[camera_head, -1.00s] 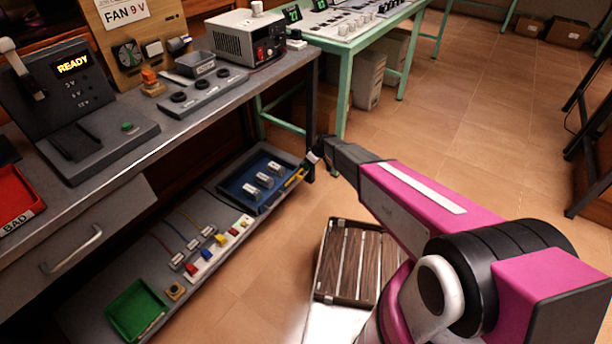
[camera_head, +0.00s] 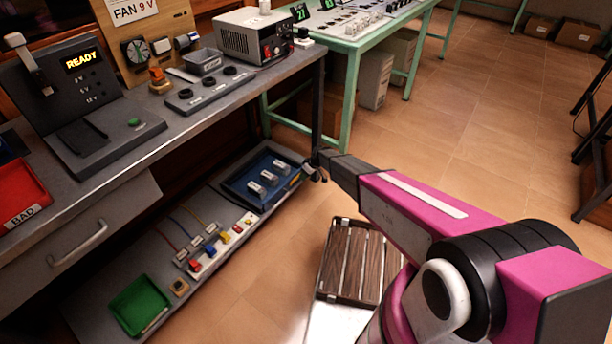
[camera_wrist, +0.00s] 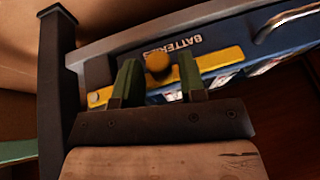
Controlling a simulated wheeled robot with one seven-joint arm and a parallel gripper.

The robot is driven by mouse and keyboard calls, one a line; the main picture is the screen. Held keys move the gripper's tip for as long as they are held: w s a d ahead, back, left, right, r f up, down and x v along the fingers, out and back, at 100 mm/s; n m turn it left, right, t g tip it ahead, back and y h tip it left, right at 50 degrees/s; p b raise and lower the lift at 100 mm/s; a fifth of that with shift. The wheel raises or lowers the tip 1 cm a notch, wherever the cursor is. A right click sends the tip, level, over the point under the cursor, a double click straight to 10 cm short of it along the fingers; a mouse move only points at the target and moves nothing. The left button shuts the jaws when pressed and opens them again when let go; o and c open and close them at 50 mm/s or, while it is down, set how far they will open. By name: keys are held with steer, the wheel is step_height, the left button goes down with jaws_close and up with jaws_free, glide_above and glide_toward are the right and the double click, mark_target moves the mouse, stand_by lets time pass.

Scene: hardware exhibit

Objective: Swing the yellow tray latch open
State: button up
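The yellow latch (camera_wrist: 218,63) is a flat bar lying across the front of the blue tray (camera_wrist: 238,38), which is marked BATTERIES. A round yellow knob (camera_wrist: 158,66) stands out from the bar. My gripper (camera_wrist: 158,60) has its two green fingers apart, one on each side of the knob. Small gaps seem to show between knob and fingers. In the head view my gripper (camera_head: 316,168) is at the right front corner of the blue tray (camera_head: 232,192), and only a bit of the latch (camera_head: 296,179) shows there.
A dark post (camera_wrist: 57,75) stands close to the left of my gripper in the wrist view. The tray is on the low shelf (camera_head: 110,288) under the workbench (camera_head: 215,112).

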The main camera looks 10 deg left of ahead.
jaws_close()
steer(key=shift+r, duration=0.1)
steer(key=w+d+r+m+g+y, duration=0.1)
steer(key=w+d+r+g+y, duration=0.1)
steer(key=w+r+g, duration=0.3)
steer(key=shift+r+m+g+y, duration=0.4)
steer(key=shift+r+g+y, duration=0.1)
steer(key=shift+g+y, duration=0.5)
steer(key=shift+f, duration=0.1)
steer(key=shift+o, duration=1.9)
jaws_free()
steer(key=shift+w+d, duration=0.1)
